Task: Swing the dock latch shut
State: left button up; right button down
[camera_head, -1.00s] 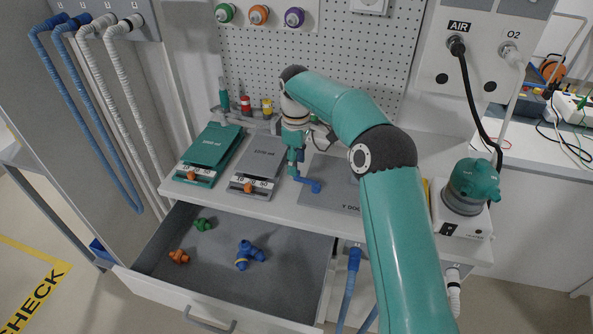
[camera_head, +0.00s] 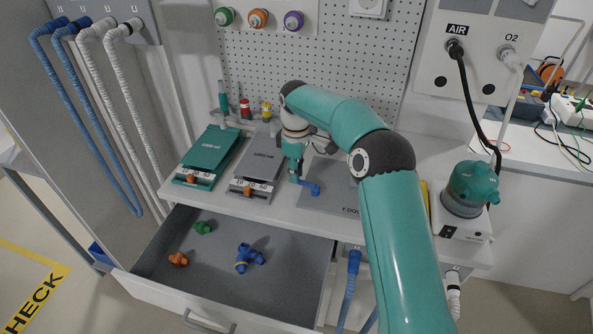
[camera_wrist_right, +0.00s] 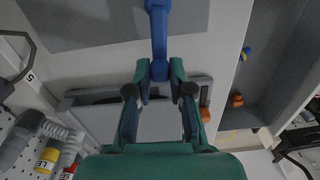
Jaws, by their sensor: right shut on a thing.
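The dock latch is a blue lever (camera_head: 311,188) at the left edge of the grey dock plate (camera_head: 335,203) on the bench top. In the head view my right gripper (camera_head: 295,178) points down at the latch's left end. In the right wrist view its two green fingers (camera_wrist_right: 159,74) are closed around the near end of the blue lever (camera_wrist_right: 158,30), with the rest reaching out beyond the fingertips. The latch's pivot is hard to make out. My left gripper is not in view.
Left of the latch stand a grey test lung (camera_head: 262,160) and a green one (camera_head: 213,150). A humidifier (camera_head: 470,190) stands at the right. Below, an open drawer (camera_head: 215,285) holds blue, orange and green fittings.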

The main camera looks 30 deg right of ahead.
jog(key=shift+w+d+r+m+p, duration=0.15)
jog(key=shift+w+d+m+p, duration=0.1)
jog(key=shift+m+p, duration=0.35)
jog(key=shift+w+d+m+p, duration=0.15)
jog(key=shift+d+m+p, duration=0.35)
jog(key=shift+m+p, duration=0.5)
jog(key=shift+w+d+m+p, duration=0.15)
jog(key=shift+d+m+p, duration=0.3)
jog(key=shift+m, duration=0.55)
jog(key=d+m+p, duration=0.1)
jog(key=m, duration=0.1)
jog(key=shift+d+m, duration=0.15)
jog(key=shift+m, duration=0.15)
jog(key=d+m, duration=0.1)
jog(key=m, duration=0.1)
jog(key=shift+d+m, duration=0.15)
jog(key=shift+m, duration=0.25)
jog(key=shift+s+d+m, duration=0.25)
jog(key=shift+d+m, duration=0.2)
jog(key=shift+m, duration=0.45)
jog(key=shift+s+d+m, duration=0.25)
jog(key=shift+d+m, duration=0.05)
jog(key=shift+m, duration=0.5)
jog(key=shift+s+d+m, duration=0.2)
jog(key=shift+d+m, duration=0.1)
jog(key=shift+m, duration=0.5)
jog(key=shift+s+d+m, duration=0.25)
jog(key=shift+d+m, duration=0.05)
jog(key=shift+m, duration=0.5)
